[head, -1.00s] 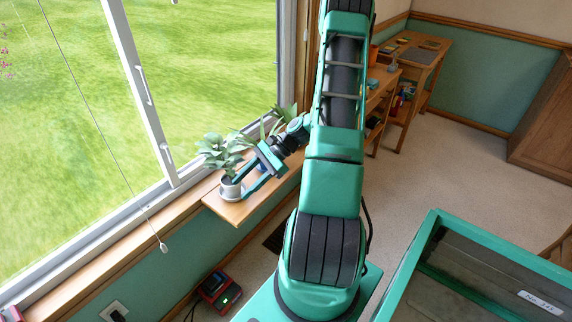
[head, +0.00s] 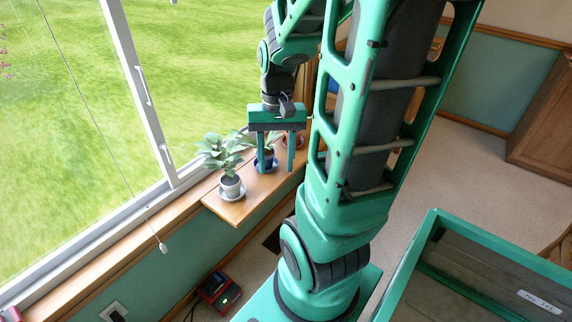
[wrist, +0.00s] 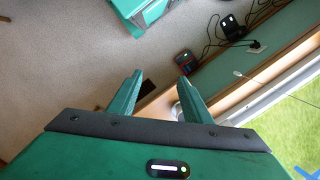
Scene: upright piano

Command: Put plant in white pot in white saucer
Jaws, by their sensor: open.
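The plant in the white pot (head: 230,186) stands upright near the front end of the wooden window shelf. The white saucer (head: 233,198) shows around the foot of the pot, and the pot appears to sit in it. My gripper (head: 276,171) is open, its two fingers pointing down, behind and to the right of the white pot and apart from it. No object is held between the fingers. In the wrist view my gripper (wrist: 160,75) is also open; a small pale piece beside the right finger is too hidden to name.
A plant in a blue pot (head: 266,161) stands close to my left finger, partly hidden by it. A terracotta pot (head: 293,141) is farther back on the wooden shelf (head: 246,207). The window (head: 150,110) borders the shelf on the left. A red and black device (head: 219,289) lies on the floor.

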